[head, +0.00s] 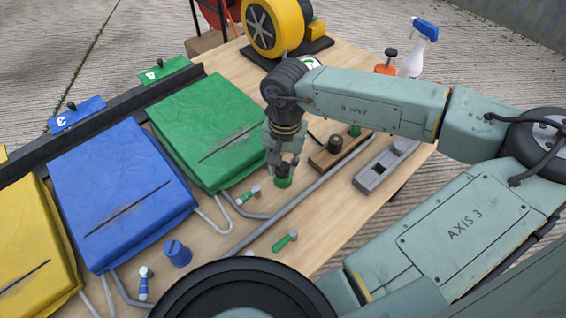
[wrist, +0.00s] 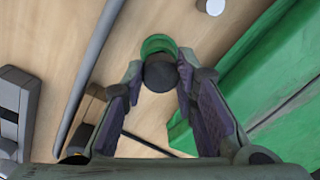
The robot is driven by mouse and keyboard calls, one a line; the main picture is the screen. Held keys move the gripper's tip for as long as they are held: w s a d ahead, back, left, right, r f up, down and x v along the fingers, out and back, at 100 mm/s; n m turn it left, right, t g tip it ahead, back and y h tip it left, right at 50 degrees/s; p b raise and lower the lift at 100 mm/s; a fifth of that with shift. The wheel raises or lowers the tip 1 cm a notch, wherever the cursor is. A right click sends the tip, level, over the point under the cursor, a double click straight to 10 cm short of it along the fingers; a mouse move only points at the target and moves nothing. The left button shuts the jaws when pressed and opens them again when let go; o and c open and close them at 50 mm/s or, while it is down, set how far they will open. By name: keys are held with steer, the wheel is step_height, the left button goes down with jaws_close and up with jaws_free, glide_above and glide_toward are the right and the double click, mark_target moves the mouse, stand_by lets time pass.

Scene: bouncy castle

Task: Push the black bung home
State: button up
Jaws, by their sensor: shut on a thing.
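A black round piece (head: 335,142), which looks like the black bung, stands in a wooden block (head: 322,160) right of my gripper. How deep it sits is not clear. My gripper (head: 281,163) points down over the table. Its fingers are closed around a small piece with a dark round end (wrist: 160,75) in the wrist view. A green round part (wrist: 157,45) shows just beyond that end; in the head view it is a green cylinder (head: 283,182) under the fingertips. I cannot tell whether the dark end and the green part are one piece, or whether the dark end is another bung.
Green (head: 208,130), blue (head: 120,190) and yellow (head: 28,240) bags lie to the left. A blue plug (head: 177,254) and small handled pieces lie on the wooden table (head: 225,265).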

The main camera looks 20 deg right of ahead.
steer(key=shift+f+b, duration=0.65)
steer(key=shift+b, duration=0.1)
steer(key=shift+s+f+b, duration=0.15)
steer(key=shift+f+b, duration=0.3)
steer(key=shift+b, duration=0.05)
steer(key=shift+c, duration=0.9)
steer(key=shift+a, duration=0.1)
steer(key=o, duration=1.1)
steer(key=shift+f, duration=0.25)
steer(key=shift+o, duration=0.4)
steer(key=shift+r, duration=0.1)
steer(key=shift+r, duration=0.1)
